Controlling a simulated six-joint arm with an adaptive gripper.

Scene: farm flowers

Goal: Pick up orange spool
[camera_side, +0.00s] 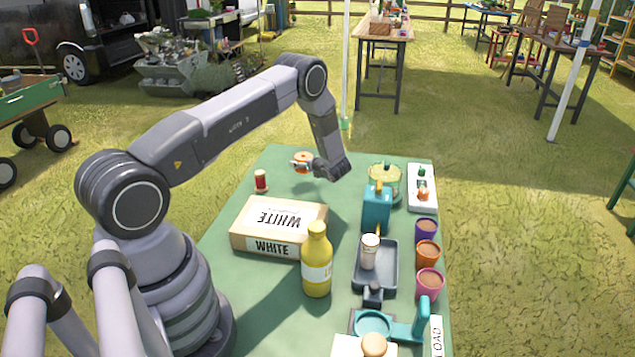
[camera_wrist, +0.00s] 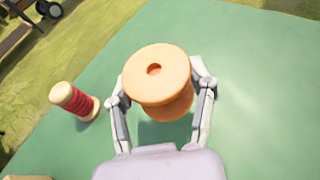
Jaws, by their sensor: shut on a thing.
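The orange spool (camera_wrist: 160,80) sits between the two fingers of my gripper (camera_wrist: 162,100) in the wrist view. The fingers are shut on its sides. Its round top with a centre hole faces the camera. In the side view, the orange spool (camera_side: 303,159) shows at the far end of the green table, at the tip of my gripper (camera_side: 306,165). A shadow lies on the green surface below it in the wrist view. I cannot tell for sure whether the spool touches the table or is a little above it.
A red spool (camera_side: 261,181) stands to the left, also in the wrist view (camera_wrist: 74,101). The box marked WHITE (camera_side: 272,245), yellow bottle (camera_side: 316,262), teal container (camera_side: 376,207), grey tray (camera_side: 391,275) and several coloured pots (camera_side: 428,252) are nearer. Bare green table (camera_wrist: 255,75) surrounds the spool.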

